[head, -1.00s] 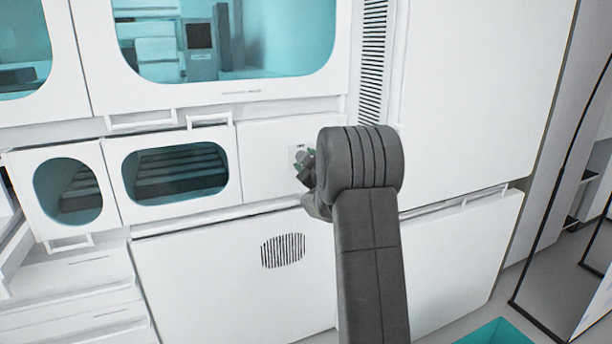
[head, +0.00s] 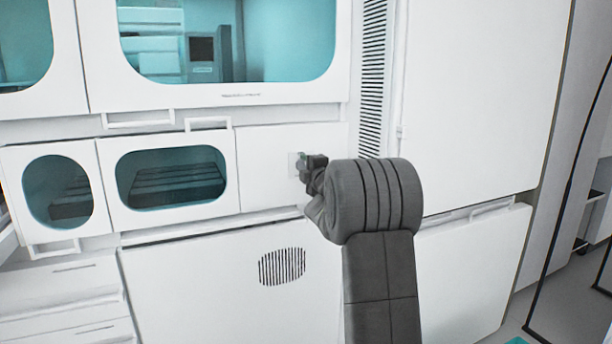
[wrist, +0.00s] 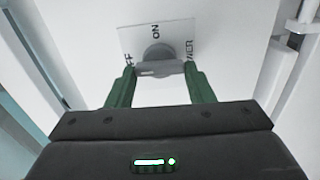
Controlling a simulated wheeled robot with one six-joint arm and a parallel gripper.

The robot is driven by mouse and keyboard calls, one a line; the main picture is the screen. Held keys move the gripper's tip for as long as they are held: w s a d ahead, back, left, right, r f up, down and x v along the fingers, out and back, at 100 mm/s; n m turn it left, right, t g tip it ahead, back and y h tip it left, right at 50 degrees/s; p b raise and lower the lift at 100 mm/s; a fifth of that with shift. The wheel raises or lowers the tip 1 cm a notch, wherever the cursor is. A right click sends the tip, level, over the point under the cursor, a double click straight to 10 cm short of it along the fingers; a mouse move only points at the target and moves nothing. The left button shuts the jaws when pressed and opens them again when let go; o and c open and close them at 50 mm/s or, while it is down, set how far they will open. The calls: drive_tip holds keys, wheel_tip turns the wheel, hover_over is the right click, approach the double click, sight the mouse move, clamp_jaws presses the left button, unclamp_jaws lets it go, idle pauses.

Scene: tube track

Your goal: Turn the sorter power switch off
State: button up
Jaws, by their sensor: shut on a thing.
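The sorter power switch is a round grey knob with a bar handle (wrist: 158,56) on a small white plate (wrist: 178,37) marked OFF, ON and POWER in the wrist view. The plate looks tilted there, and the bar lies nearly level across the picture. My gripper (wrist: 159,72) has its green fingers on both ends of the bar and is shut on it. In the head view the plate (head: 294,165) shows on the white panel, and my gripper (head: 312,172) is at it, coming from the right. My wrist hides part of the switch there.
The white machine front (head: 250,170) surrounds the switch. Two small windowed doors with handles (head: 170,180) are left of it, a large window (head: 235,45) is above, and a vent grille (head: 282,266) is below. A slotted strip (head: 372,75) is at the upper right.

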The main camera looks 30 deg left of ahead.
drive_tip(key=shift+n, duration=0.3)
drive_tip(key=o, duration=1)
drive_tip(key=shift+s, duration=0.1)
drive_tip(key=p+v, duration=0.1)
drive_tip(key=v, duration=1.2)
drive_tip(key=shift+s+d, duration=0.2)
drive_tip(key=shift+d, duration=0.05)
